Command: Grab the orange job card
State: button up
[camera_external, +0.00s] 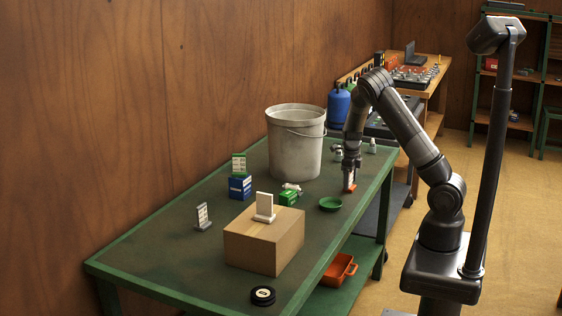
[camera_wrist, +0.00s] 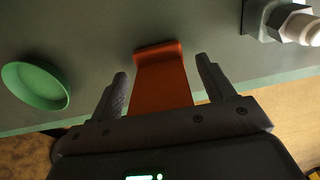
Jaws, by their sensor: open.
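The orange job card (camera_wrist: 162,85) stands between the two fingers of my gripper (camera_wrist: 162,68) in the wrist view. The fingers are open, one on each side of the card, with a gap on both sides. The card's near end is hidden behind the gripper body. In the external view my gripper (camera_external: 349,180) points down at the right edge of the green workbench, and a bit of orange (camera_external: 351,186) shows at its fingertips. Most of the card is hidden there.
A green dish (camera_wrist: 36,86) lies left of the card, and a metal fitting (camera_wrist: 280,18) lies to its right. A large grey bucket (camera_external: 296,145) stands behind. A cardboard box (camera_external: 263,240) with a white card (camera_external: 264,205) stands nearer, beside a green box (camera_external: 288,198).

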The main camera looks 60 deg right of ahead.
jog(key=c, duration=1.1)
jog(key=shift+o, duration=0.2)
jog(key=shift+r, duration=0.15)
